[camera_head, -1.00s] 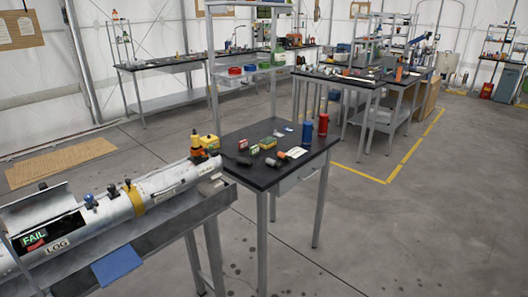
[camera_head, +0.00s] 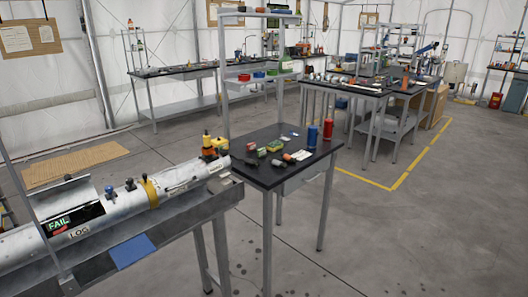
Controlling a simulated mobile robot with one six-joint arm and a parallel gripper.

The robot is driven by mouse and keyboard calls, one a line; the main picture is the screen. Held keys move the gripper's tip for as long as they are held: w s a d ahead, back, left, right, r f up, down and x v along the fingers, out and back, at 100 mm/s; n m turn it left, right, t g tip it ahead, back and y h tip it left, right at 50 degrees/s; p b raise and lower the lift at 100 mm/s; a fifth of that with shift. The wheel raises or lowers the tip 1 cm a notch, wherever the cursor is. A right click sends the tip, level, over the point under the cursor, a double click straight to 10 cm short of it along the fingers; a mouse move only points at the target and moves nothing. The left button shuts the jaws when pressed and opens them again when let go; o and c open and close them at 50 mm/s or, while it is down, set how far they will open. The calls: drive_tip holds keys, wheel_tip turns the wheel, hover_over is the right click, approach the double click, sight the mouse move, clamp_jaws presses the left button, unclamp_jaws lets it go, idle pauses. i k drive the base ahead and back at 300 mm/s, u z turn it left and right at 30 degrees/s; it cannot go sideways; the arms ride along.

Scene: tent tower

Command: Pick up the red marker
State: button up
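I cannot make out a red marker for certain. A small red item (camera_head: 62,229) shows below the green FAIL label inside the open metal tube (camera_head: 180,181) at left, too small to identify. A red cylinder (camera_head: 328,129) stands upright beside a blue cylinder (camera_head: 313,135) on the near black table (camera_head: 262,176); they look like cans or bottles. Several small items lie on the same table, including a green and yellow box (camera_head: 276,147) and an orange-ended cylinder (camera_head: 289,157). My gripper is not in view.
The tube rests on a grey metal bench (camera_head: 190,216) with a blue sheet (camera_head: 132,251) on its front. A grey shelf frame (camera_head: 225,75) stands behind the near table. Cluttered workbenches (camera_head: 345,88) stand farther back. The concrete floor (camera_head: 430,230) at right is clear.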

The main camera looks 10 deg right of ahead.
sight(251, 147)
drive_tip(key=u, duration=0.1)
drive_tip(key=i, duration=0.95)
drive_tip(key=z, duration=0.05)
